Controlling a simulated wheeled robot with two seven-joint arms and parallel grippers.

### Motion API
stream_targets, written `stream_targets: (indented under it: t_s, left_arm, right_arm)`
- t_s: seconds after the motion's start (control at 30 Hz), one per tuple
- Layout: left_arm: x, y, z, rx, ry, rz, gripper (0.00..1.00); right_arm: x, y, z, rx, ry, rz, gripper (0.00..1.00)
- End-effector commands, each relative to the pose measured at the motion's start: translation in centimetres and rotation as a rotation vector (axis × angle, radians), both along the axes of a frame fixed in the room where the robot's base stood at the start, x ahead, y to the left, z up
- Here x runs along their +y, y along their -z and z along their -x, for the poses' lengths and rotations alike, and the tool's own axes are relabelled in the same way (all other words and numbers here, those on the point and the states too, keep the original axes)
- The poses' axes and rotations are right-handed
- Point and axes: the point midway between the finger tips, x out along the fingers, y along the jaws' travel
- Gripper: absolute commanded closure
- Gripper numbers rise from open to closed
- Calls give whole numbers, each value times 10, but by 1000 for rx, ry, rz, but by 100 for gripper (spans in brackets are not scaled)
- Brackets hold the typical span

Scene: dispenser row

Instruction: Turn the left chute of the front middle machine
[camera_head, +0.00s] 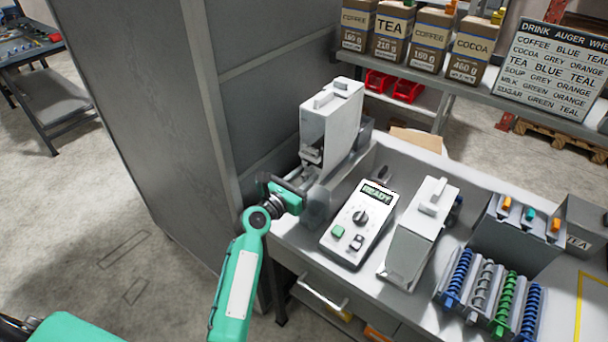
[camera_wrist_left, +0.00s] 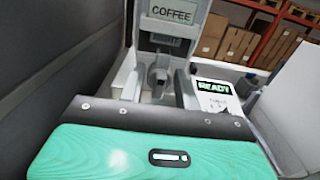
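A tall pale machine (camera_head: 330,118) stands at the back left of the bench, against the grey cabinet. In the left wrist view its front carries a COFFEE label (camera_wrist_left: 170,13), with a grey spout-like chute (camera_wrist_left: 160,76) below it. My left gripper (camera_head: 308,178) is low in front of this machine, close to the chute. My right gripper is not in view.
A control box (camera_head: 358,222) reading READY lies just right of my left gripper. A second pale canister (camera_head: 420,232) stands beyond it. Coloured augers (camera_head: 505,303) lie at the right. A shelf above holds labelled bags (camera_head: 393,28) and a sign (camera_head: 550,68). The cabinet (camera_head: 150,110) bounds the left.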

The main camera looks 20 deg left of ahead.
Motion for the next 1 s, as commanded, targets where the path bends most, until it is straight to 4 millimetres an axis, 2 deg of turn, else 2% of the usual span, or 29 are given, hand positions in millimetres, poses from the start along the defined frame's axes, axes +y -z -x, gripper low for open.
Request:
stream_targets:
  t_s: [0.3, 0.33, 0.47, 0.5, 0.77, 1.0]
  left_arm:
    - [-1, 0, -3, 1, 0, -1, 67]
    - [-1, 0, -3, 1, 0, -1, 69]
    - [-1, 0, -3, 1, 0, -1, 95]
    - [-1, 0, -3, 1, 0, -1, 96]
    - [-1, 0, -3, -8, 0, -26, 96]
    - [-1, 0, -3, -50, 0, -139, 96]
  right_arm:
    - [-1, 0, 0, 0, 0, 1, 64]
    - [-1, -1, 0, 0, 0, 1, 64]
    - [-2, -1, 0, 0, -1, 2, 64]
    - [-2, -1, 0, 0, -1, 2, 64]
    - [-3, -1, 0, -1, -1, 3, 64]
    - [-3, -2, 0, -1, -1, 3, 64]
